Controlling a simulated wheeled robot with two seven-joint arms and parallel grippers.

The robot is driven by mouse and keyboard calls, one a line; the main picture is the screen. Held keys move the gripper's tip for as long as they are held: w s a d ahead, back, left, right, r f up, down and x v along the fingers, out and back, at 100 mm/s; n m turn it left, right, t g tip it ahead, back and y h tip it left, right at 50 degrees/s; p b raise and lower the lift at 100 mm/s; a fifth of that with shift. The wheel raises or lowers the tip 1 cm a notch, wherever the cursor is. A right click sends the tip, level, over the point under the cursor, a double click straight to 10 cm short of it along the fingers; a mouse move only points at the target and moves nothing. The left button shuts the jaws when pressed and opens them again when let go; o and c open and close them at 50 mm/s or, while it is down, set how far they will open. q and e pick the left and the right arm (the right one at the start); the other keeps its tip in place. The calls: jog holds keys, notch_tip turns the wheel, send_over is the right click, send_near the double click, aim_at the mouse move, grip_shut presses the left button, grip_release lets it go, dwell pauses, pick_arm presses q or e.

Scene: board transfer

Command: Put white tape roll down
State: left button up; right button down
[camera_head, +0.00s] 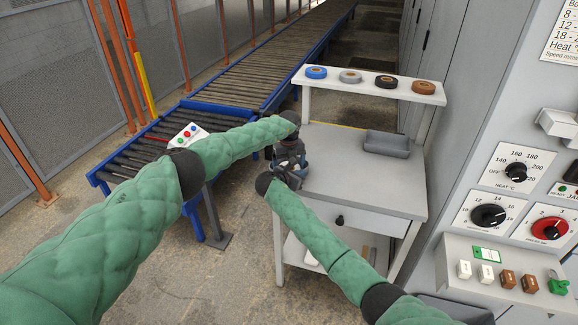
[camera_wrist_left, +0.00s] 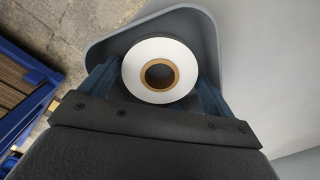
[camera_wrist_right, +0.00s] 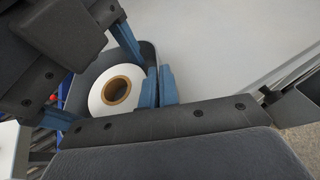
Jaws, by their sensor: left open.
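The white tape roll (camera_wrist_left: 137,63) lies flat, with its brown core up, in a grey tray (camera_wrist_left: 97,37) in the left wrist view. My left gripper (camera_wrist_left: 155,76) is over it, open, with one blue finger on each side of the roll. The roll also shows in the right wrist view (camera_wrist_right: 94,106). My right gripper (camera_wrist_right: 158,83) has its fingers close together astride the rim of the grey tray (camera_wrist_right: 149,55), with the rim between them. In the head view my grippers (camera_head: 289,158) are close together at the table's left edge and hide the roll.
Another grey tray (camera_head: 387,143) lies on the white table (camera_head: 345,183). Blue, grey, black and brown tape rolls sit on the shelf (camera_head: 365,85) above. A roller conveyor (camera_head: 250,85) runs at left. A control panel (camera_head: 500,195) stands at right. The table's middle is clear.

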pick_arm(q)
notch_tip(320, 180, up, 12)
dwell(0.5)
pick_arm(e)
jog(key=c, duration=1.6)
grip_release()
jog(key=shift+s+a, duration=0.1)
